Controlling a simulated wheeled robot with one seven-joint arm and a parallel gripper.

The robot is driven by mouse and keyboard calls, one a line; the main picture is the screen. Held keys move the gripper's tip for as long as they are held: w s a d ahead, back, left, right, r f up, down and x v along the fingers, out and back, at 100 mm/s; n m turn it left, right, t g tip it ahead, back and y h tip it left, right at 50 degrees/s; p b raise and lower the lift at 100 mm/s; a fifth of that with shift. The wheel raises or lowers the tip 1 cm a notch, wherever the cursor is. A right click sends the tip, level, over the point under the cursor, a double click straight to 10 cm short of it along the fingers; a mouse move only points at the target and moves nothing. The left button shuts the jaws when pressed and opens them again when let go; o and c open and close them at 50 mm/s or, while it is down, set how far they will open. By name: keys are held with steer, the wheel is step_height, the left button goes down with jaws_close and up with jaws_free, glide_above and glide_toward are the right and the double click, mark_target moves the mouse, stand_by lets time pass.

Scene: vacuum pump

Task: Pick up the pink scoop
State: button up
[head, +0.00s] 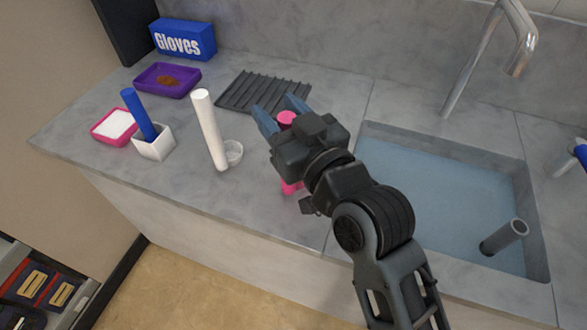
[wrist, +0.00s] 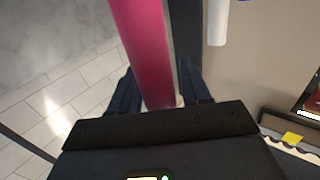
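The pink scoop (head: 287,118) shows in the head view as a pink round top beside my fingertips and a pink lower part (head: 290,187) below my gripper. Its middle is hidden behind my gripper. In the wrist view its long pink handle (wrist: 143,45) runs down between my two fingers. My gripper (head: 281,113) has its blue fingers spread apart in the head view. In the wrist view (wrist: 158,88) the fingers stand on either side of the handle. I cannot tell whether either finger touches it.
A white tube (head: 209,130) leans in a small clear cup left of my gripper. Further left are a blue rod (head: 138,115) in a white holder, a pink tray (head: 115,127) and a purple tray (head: 167,80). A dark ribbed rack (head: 262,90) lies behind; a sink (head: 450,200) is right.

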jaws_close()
steer(key=shift+r, duration=0.1)
stand_by(0.4)
